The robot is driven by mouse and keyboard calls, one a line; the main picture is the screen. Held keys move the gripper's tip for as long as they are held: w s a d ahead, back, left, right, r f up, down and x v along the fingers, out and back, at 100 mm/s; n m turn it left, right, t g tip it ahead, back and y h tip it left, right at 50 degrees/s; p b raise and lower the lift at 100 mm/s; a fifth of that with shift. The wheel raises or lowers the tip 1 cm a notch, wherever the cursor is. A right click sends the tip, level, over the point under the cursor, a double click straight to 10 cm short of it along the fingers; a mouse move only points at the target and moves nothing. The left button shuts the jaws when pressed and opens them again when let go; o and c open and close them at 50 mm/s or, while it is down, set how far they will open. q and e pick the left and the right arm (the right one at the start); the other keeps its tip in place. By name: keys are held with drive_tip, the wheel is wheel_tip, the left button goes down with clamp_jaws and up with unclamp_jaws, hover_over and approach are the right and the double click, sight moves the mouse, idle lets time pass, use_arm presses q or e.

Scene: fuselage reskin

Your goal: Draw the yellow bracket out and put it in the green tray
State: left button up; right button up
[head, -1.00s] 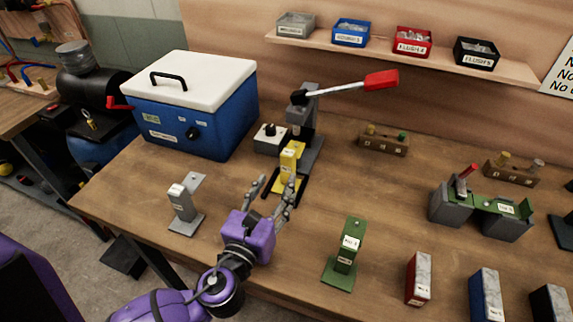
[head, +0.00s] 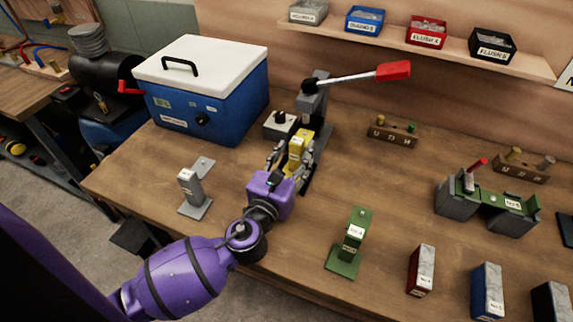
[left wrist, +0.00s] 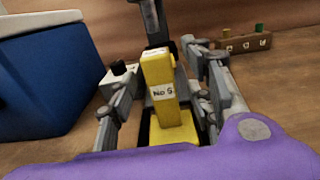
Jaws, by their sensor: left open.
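The yellow bracket (head: 301,143) stands upright in the grey lever press at the middle of the bench. In the left wrist view its tall yellow post (left wrist: 160,85) has a white "No 5" label, and its yellow foot sits low between my fingers. My left gripper (head: 292,153) is open, with one finger on each side of the bracket. Gaps show between post and fingers in the left wrist view (left wrist: 165,92). A green piece (head: 505,203) spans grey blocks at the right; I cannot tell whether it is a tray. My right gripper is out of view.
The press (head: 313,100) has a long red-handled lever reaching right above the bench. A blue cooler (head: 205,105) stands behind left. A grey bracket (head: 193,192) stands left of my arm, a green bracket (head: 349,245) right. Red and blue blocks line the front right.

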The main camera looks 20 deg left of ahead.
use_arm(q)
drive_tip(key=shift+w, duration=0.9)
clamp_jaws()
